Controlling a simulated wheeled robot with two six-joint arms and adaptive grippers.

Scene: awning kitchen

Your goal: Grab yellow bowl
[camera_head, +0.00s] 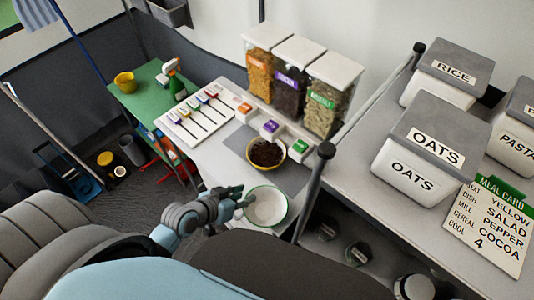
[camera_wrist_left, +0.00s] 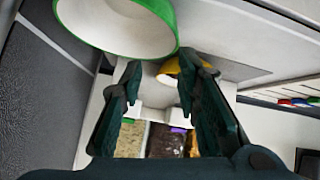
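A yellow-rimmed bowl (camera_head: 281,147) with dark contents stands on a grey mat on the white counter, in front of the clear bins. Part of a yellow bowl (camera_wrist_left: 169,72) shows beyond my fingers in the left wrist view, partly hidden by one finger. Another small yellow bowl (camera_head: 125,83) stands on the green cart at the left. My left gripper (camera_head: 240,196) is open and empty, beside the green-rimmed white bowl (camera_head: 267,207) and short of the yellow-rimmed one. Its spread fingers show in the left wrist view (camera_wrist_left: 160,82). My right gripper is not in view.
The green-rimmed bowl also fills the upper left of the wrist view (camera_wrist_left: 115,27). A dark post (camera_head: 313,185) rises right of the bowls. A tray of coloured scoops (camera_head: 198,117) lies left of the mat. OATS (camera_head: 420,150) and RICE (camera_head: 440,80) containers stand right.

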